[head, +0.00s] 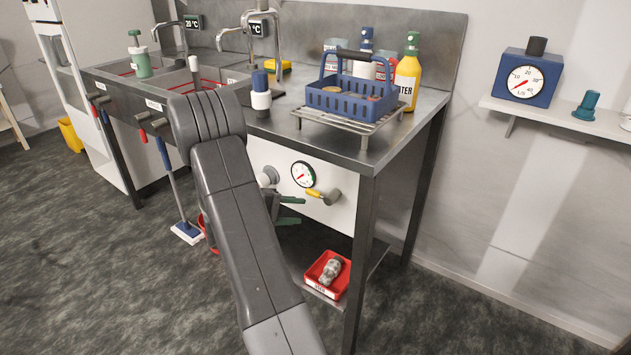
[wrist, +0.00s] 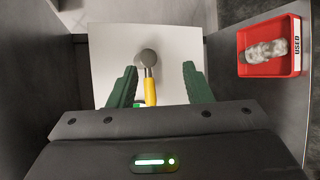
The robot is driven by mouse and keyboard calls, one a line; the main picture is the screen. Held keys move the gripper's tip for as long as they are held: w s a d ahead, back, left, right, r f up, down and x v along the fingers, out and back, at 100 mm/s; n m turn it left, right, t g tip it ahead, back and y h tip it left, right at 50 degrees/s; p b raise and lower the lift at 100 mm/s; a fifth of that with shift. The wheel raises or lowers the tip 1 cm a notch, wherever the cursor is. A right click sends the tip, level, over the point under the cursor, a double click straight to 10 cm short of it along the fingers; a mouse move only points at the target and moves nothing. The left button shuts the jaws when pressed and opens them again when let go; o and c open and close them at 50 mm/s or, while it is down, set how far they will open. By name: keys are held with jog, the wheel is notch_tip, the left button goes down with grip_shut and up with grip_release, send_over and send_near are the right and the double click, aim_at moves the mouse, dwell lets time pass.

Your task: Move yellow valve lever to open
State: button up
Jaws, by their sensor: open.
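The yellow valve lever (head: 313,193) is on the white panel under the bench top, right of and below a round gauge. In the head view it points left from its hub, roughly level. In the wrist view the yellow lever (wrist: 150,91) extends from a grey round hub (wrist: 148,58) toward my gripper. My gripper (wrist: 159,70) is open, with one green finger on each side of the lever. The lever looks nearer the left finger, with gaps on both sides. In the head view my gripper (head: 290,210) is partly hidden behind my arm, and contact cannot be told.
The gauge (head: 303,174) sits close above the lever. A red tray (head: 312,274) marked USED, holding a grey crumpled item, is on the lower shelf; it also shows in the wrist view (wrist: 270,70). A metal bench leg (head: 362,250) stands right of the panel.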

aim_at(310, 194)
jog(key=w+a+t+p, duration=0.1)
jog(key=w+a+t, duration=0.25)
jog(key=a, duration=0.25)
jog(key=shift+n+g+h, duration=0.3)
jog(key=shift+g, duration=0.05)
jog(key=x, duration=1.4)
jog(key=shift+w+b, duration=0.3)
jog(key=shift+w, duration=0.1)
grip_shut()
